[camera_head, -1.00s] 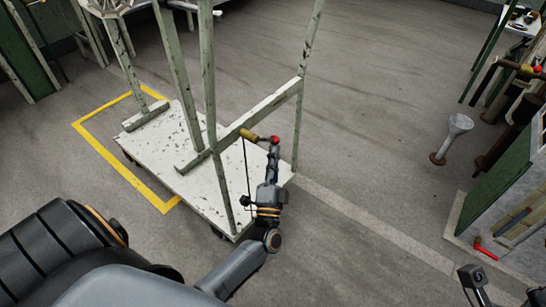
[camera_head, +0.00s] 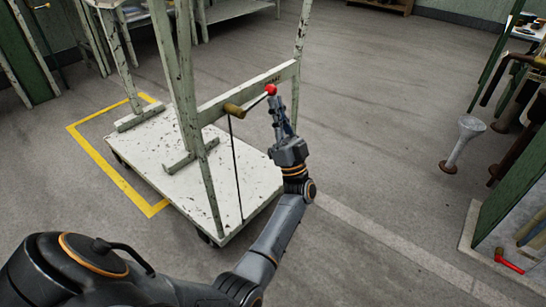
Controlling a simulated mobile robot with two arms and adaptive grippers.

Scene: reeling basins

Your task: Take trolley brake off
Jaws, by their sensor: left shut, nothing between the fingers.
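The pale, chipped-paint trolley (camera_head: 150,148) stands at left centre, with posts and a crossbar (camera_head: 285,75) above its deck. A brass-coloured fitting (camera_head: 233,110) sits at the crossbar, and a thin dark rod runs from it down to the deck. A short lever rises from the fitting to a red knob (camera_head: 270,89). My left gripper (camera_head: 274,102) is shut and empty. Its fingertips are just below the red knob, close to or touching it; I cannot tell which. My right gripper is out of view.
Yellow floor lines (camera_head: 105,165) border the trolley's left side. A grey funnel-shaped stand (camera_head: 460,142) is at right. The floor between is clear.

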